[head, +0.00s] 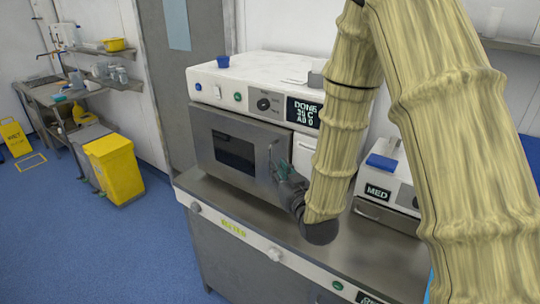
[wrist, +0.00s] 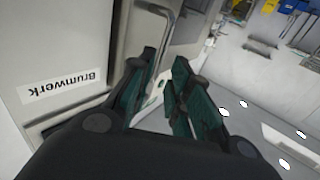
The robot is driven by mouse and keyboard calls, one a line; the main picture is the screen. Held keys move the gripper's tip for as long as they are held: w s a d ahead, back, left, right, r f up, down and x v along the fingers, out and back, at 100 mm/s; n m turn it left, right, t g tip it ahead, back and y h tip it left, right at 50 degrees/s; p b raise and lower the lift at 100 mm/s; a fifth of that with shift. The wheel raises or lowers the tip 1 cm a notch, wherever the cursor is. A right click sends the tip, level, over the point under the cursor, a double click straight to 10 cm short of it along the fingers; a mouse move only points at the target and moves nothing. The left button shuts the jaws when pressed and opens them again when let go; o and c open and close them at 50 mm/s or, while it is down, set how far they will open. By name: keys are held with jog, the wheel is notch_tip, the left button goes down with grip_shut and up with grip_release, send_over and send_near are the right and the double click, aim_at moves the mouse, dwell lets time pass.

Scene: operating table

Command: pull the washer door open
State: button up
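The washer (head: 250,75) is a white-topped machine on a steel counter, with a lit display reading DONE. Its steel door (head: 250,135) has a dark window and looks shut or nearly so; I cannot tell exactly. My gripper (head: 280,170) is at the door's right side, by the upright handle (head: 271,155). In the wrist view the bent metal handle (wrist: 166,38) reaches toward my green-padded fingers (wrist: 160,75). The fingers are apart, with a visible gap. The handle's lower end is by the left fingertip; contact is unclear.
A smaller device marked MED (head: 378,192) sits to the right, partly behind my arm. A yellow bin (head: 115,168) and a wet-floor sign (head: 15,137) stand at left. Blue floor (head: 100,250) is clear in front.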

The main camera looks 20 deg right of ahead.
aim_at(270, 157)
jog(key=w+p, duration=0.1)
jog(key=w, duration=0.4)
jog(key=w+p, duration=0.1)
jog(key=w, duration=0.1)
jog(key=shift+w+a+p, duration=0.2)
jog(key=shift+a+p, duration=0.1)
jog(key=shift+p, duration=0.05)
grip_shut()
